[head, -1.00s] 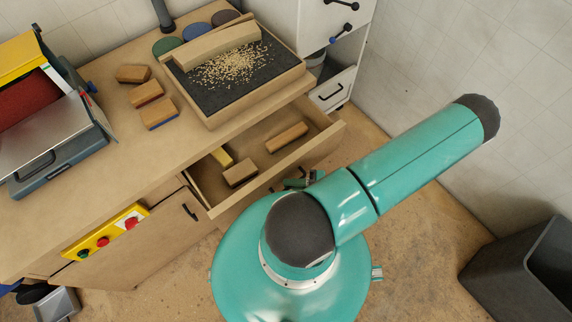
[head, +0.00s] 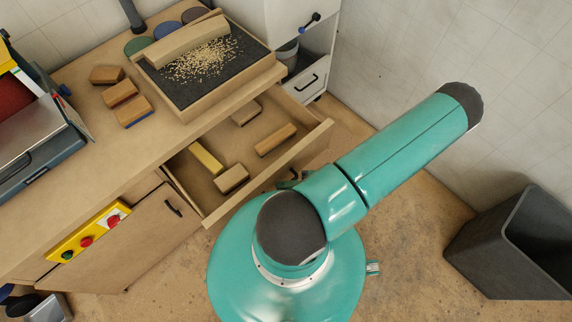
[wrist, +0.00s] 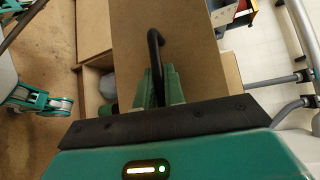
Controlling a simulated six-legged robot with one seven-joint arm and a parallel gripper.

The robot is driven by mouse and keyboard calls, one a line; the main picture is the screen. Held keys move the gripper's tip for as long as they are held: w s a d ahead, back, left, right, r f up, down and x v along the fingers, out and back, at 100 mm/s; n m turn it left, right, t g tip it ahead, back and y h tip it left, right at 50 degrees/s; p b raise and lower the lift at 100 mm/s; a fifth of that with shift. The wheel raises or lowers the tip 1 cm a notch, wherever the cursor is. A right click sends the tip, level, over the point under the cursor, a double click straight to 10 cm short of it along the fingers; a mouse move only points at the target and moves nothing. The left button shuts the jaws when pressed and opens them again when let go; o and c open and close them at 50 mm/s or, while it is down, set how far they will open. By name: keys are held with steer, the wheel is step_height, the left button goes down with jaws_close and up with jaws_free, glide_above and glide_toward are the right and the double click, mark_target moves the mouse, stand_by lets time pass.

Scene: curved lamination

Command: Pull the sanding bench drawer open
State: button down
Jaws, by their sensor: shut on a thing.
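The sanding bench drawer (head: 272,172) stands well open in the head view, with several wooden blocks inside. Its front panel (wrist: 188,60) fills the middle of the wrist view. A black bar handle (wrist: 154,48) is fixed to that panel. My gripper (wrist: 158,90) has its green fingers closed around the handle. In the head view my teal arm hides most of the gripper and the handle.
The bench top (head: 85,165) carries sanding blocks, a dark mat tray (head: 262,78) with a curved wooden piece and shavings, and a sander at left. A dark bin (head: 465,255) stands at right. A white cabinet (head: 318,70) is behind the drawer.

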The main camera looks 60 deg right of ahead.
steer(key=c, duration=1.8)
jaws_free()
steer(key=shift+o, duration=0.2)
steer(key=shift+d, duration=0.1)
steer(key=v, duration=1.3)
steer(key=shift+s+d, duration=0.15)
steer(key=shift+s, duration=0.1)
steer(key=shift+r, duration=0.15)
